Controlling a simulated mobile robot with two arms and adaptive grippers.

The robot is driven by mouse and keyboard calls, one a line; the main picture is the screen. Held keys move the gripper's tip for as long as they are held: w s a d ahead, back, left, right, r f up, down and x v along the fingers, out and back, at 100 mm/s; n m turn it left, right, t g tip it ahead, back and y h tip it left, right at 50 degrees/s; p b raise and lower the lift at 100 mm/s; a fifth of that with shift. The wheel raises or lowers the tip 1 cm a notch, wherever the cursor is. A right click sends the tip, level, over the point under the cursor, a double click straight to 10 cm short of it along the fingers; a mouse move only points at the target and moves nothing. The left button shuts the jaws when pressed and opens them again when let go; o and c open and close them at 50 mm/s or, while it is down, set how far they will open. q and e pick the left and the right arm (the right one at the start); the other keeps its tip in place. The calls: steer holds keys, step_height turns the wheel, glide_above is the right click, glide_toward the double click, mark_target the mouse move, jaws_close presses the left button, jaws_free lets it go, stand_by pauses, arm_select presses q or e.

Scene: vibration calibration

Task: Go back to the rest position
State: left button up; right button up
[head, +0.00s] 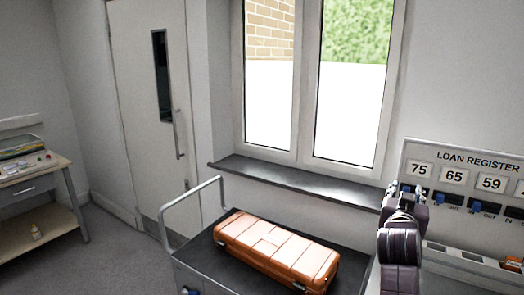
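My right arm rises at the right of the head view, dark purple, in front of the loan register board. Its gripper (406,196) is at the upper end, small and partly hidden by the arm, near the right end of the window sill. I cannot make out whether its fingers are open or shut, and I see nothing clearly held in it. My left gripper is not in view. An orange hard case (277,249) lies closed on the dark top of a trolley (203,250), to the left of my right arm and apart from it.
The loan register board (469,180) has number cards and blue switches, with a compartmented tray (470,262) below. The window sill (290,182) is bare. A side table (50,196) with a device stands at the left. Grey floor (110,262) is clear between table and trolley.

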steer(key=s+a+f+n+g+y, duration=0.25)
steer(key=s+f, duration=0.55)
steer(key=f, duration=0.5)
steer(key=s+a+f+n+g+y, duration=0.2)
steer(key=s+a+f, duration=0.2)
steer(key=s+f, duration=0.65)
steer(key=s+a+f+n+g+y, duration=0.1)
steer(key=s+a+f+g+y, duration=0.1)
steer(key=s+a+f, duration=0.45)
steer(key=s+a+f+n+g+y, duration=0.1)
steer(key=s+f+g, duration=0.2)
steer(key=s, duration=0.7)
steer(key=s+a+f+n+g+y, duration=0.25)
steer(key=s+f, duration=0.25)
steer(key=s, duration=0.4)
step_height(320, 180, down, 29)
steer(key=s+b, duration=0.2)
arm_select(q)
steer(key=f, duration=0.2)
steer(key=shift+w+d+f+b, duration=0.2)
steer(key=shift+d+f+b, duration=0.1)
arm_select(e)
steer(key=s+d+f+g+h, duration=0.1)
steer(key=s+d+f+g, duration=0.1)
steer(key=s+f, duration=1.4)
steer(key=shift+d+m, duration=0.25)
steer(key=shift+m, duration=0.05)
